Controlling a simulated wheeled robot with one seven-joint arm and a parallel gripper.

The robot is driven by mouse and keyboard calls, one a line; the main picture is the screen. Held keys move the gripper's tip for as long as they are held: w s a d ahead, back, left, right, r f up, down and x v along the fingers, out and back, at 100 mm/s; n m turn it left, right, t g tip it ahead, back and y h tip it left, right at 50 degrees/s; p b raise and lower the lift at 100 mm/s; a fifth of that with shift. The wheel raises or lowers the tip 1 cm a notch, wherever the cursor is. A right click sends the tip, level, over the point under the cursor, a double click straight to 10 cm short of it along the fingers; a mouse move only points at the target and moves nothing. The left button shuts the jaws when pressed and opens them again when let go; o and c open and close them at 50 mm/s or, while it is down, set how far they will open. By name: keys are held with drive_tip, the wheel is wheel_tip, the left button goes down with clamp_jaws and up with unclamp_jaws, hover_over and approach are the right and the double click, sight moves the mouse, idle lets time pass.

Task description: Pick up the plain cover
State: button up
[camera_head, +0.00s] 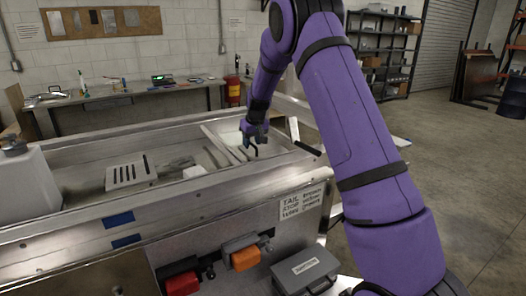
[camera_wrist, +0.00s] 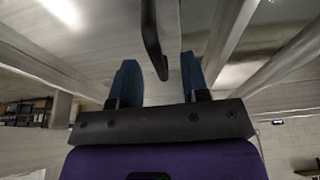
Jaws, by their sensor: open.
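My gripper (camera_head: 254,133) is low over the right end of the metal trailer bed, fingers pointing down. In the wrist view its two blue fingers (camera_wrist: 158,80) stand apart and nothing is clamped between them. A black bar-like handle (camera_wrist: 151,38) shows just beyond the fingertips, roughly in line with the gap. In the head view a small black handle (camera_head: 254,149) shows just below the gripper. It may belong to the plain cover, whose plate I cannot clearly make out there. A slotted cover (camera_head: 124,176) with a black handle lies farther left in the bed.
Long pale rails (camera_head: 222,143) lie beside the gripper, and the bed's metal rim (camera_head: 170,205) runs along the front. A white container (camera_head: 24,184) stands at left. A grey case (camera_head: 305,270) sits below the bed. Open floor (camera_head: 450,150) is at right.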

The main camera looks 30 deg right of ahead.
drive_tip(key=shift+x, duration=1.1)
clamp_jaws()
drive_tip(key=shift+r, duration=0.15)
